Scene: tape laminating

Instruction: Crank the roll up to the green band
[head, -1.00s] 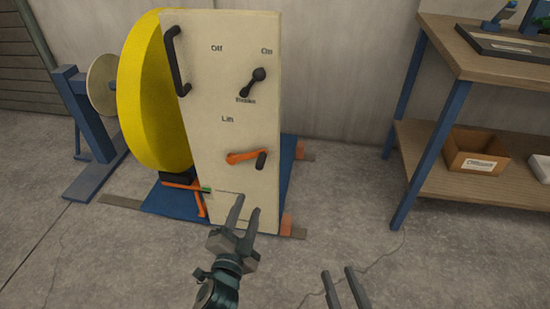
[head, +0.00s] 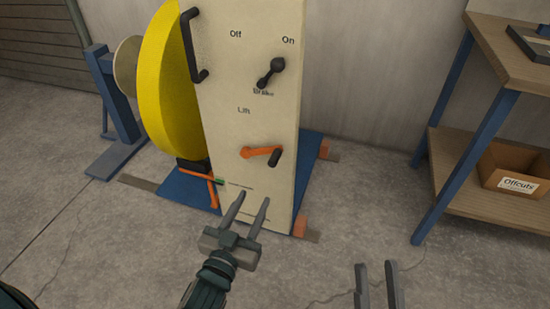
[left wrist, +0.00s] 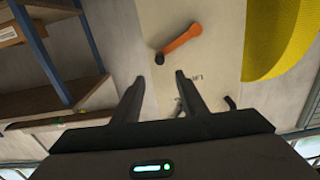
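The orange lift crank (head: 262,152) with its dark knob (head: 275,158) is on the front of the cream panel (head: 235,110), under the word "Lift". It also shows in the left wrist view (left wrist: 182,40), ahead of the fingertips. The yellow roll (head: 170,100) stands behind the panel's left side. A small green band (head: 219,181) shows by an orange pointer (head: 195,173) low at the panel's left edge. My left gripper (head: 252,200) is open and empty, below the crank and apart from it. My right gripper (head: 376,268) is open and empty at the bottom edge.
A black brake lever (head: 270,72) sits higher on the panel, and a black handle (head: 190,45) is at its upper left. A blue-legged shelf (head: 465,135) with an Offcuts box (head: 515,172) stands at right. The floor between is clear.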

